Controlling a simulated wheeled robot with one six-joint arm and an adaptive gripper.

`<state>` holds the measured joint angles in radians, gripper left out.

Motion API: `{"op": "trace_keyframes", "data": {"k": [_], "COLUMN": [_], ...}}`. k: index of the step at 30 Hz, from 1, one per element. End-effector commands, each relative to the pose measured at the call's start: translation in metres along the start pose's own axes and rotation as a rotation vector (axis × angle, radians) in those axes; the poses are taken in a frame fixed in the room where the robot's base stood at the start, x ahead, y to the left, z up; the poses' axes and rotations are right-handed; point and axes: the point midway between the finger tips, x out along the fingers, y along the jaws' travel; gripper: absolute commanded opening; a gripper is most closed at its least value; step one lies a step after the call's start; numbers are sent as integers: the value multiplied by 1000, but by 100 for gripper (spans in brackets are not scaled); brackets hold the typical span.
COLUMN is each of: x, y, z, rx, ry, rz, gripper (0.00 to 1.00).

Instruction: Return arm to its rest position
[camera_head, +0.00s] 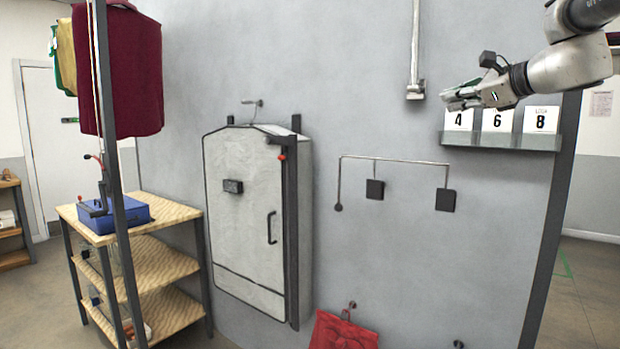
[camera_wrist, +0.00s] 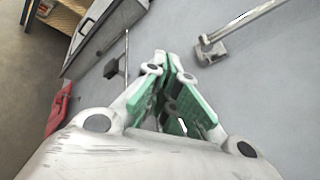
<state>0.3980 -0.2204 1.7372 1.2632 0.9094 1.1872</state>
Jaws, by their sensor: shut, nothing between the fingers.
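My gripper (camera_head: 462,98) is at the upper right of the head view, at the end of my raised arm. It appears in front of the left end of a ledge (camera_head: 500,139) with number cards, and partly overlaps the "4" card (camera_head: 458,119). In the wrist view my gripper (camera_wrist: 168,62) has its green-padded fingers drawn together at the tips. Nothing is held between them. Whether the gripper touches the card cannot be told.
A grey cabinet (camera_head: 245,215) with a closed door is on the wall. Right of it are a thin rail with dark plates (camera_head: 375,189) and a vertical bar (camera_head: 415,90). A wooden shelf (camera_head: 165,265) holds a blue box (camera_head: 115,213). A red bag (camera_head: 342,332) hangs low.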

Motion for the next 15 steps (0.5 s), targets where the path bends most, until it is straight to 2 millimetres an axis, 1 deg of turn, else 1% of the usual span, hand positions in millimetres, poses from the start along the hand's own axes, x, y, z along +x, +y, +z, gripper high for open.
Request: {"op": "trace_keyframes", "data": {"k": [1, 2, 3, 5, 6, 8, 9, 11, 12, 15], "x": [-8, -15, -25, -45, -60, -86, -106, -135, -155, -197], "y": [31, 50, 74, 109, 133, 166, 187, 215, 231, 265], "z": [-27, -45, -66, -97, -116, -143, -161, -184, -199, -226], "rx": [-187, -309, -471, -709, -867, -1095, -1241, -1445, -1562, -1774], "ry": [78, 121, 169, 222, 242, 251, 245, 217, 192, 139], "rz": [77, 132, 213, 350, 452, 615, 730, 902, 1010, 1228], "gripper": [0, 0, 0, 0, 0, 0, 0, 0, 0, 0]}}
